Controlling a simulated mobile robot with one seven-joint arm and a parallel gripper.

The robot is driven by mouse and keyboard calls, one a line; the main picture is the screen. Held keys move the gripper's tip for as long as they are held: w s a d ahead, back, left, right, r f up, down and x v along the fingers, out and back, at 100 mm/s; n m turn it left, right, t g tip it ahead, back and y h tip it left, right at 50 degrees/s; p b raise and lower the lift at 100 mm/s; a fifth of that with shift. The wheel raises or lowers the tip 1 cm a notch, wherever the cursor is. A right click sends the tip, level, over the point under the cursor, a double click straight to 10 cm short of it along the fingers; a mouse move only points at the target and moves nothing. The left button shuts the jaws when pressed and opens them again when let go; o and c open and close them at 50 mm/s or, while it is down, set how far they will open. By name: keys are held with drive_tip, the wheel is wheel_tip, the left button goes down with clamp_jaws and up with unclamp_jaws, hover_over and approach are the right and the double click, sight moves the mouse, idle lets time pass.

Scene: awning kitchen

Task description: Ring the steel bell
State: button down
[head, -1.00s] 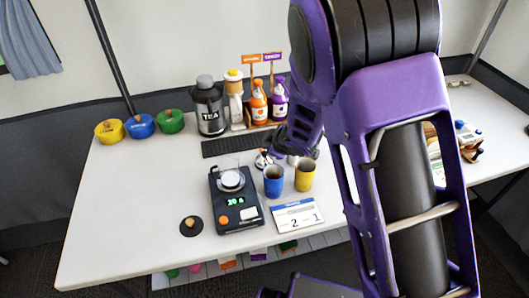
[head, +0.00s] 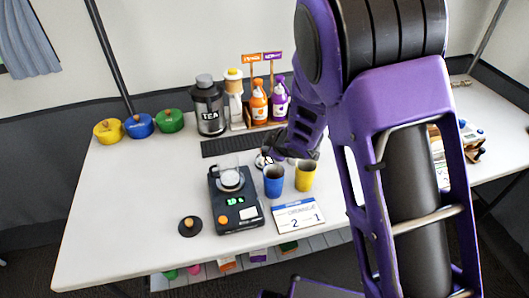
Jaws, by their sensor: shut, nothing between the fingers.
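A small steel bell (head: 262,161) appears to stand on the white table, behind the blue cup; it is small and partly covered, so its shape is hard to make out. My gripper (head: 270,154) is at the end of my purple arm, right at the bell and just above it. Its fingers are small and dark here and look shut with nothing held. I cannot tell whether they touch the bell.
A blue cup (head: 273,181) and a yellow cup (head: 305,176) stand in front. The left tabletop (head: 120,220) is clear.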

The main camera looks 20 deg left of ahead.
sight(267, 158)
drive_tip(key=shift+f, duration=0.2)
drive_tip(key=shift+r, duration=0.15)
drive_tip(key=shift+r+p, duration=0.55)
drive_tip(key=shift+r, duration=0.2)
drive_tip(key=shift+r+p, duration=2)
drive_tip(key=shift+r, duration=0.45)
